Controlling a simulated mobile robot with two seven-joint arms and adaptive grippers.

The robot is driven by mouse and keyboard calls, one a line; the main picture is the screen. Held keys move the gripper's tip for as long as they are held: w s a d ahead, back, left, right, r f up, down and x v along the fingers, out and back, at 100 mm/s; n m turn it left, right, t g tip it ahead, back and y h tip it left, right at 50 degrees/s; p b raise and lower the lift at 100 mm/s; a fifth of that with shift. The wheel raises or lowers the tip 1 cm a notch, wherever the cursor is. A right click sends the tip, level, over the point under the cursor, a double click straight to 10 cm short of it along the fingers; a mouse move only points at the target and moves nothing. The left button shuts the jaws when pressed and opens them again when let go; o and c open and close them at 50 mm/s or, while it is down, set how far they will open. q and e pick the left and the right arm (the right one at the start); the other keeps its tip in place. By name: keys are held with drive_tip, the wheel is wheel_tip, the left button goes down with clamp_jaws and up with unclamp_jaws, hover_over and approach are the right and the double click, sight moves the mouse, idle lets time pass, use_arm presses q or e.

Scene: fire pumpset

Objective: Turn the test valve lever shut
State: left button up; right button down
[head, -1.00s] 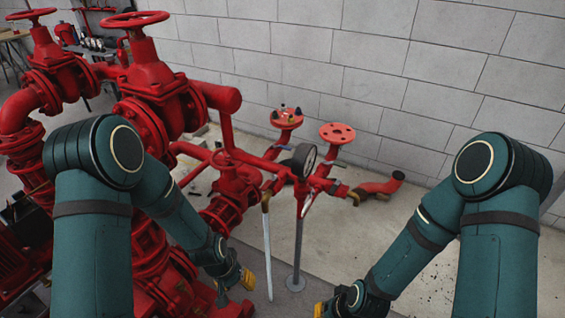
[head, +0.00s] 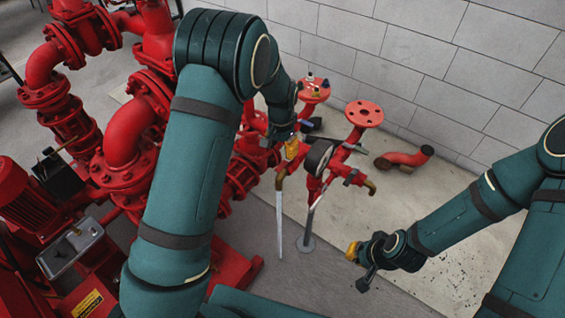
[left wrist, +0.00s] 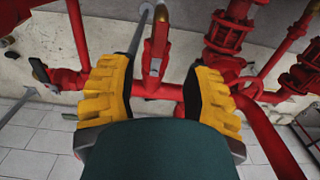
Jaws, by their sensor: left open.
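My left gripper (head: 291,149) is open at the red test pipework, just above a brass outlet (head: 281,180). In the left wrist view its two yellow fingers (left wrist: 155,90) stand apart on either side of a red pipe branch (left wrist: 155,48). A small grey part (left wrist: 155,67), possibly the test valve lever, shows on this branch between the fingers; I see no grip on it. Another dark lever (left wrist: 39,69) shows further left. In the head view the gripper and arm partly hide the branch. My right gripper (head: 358,263) is low at the right, away from the pipework; its opening is unclear.
Red flanges (head: 364,113) rise behind. A pale vertical streak (head: 280,224) hangs below the brass outlet. Large red pumps (head: 128,140) crowd the left.

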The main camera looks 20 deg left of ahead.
sight(282, 165)
use_arm(q)
wheel_tip(282, 165, down, 8)
drive_tip(key=shift+r, duration=0.15)
idle(0.3)
clamp_jaws()
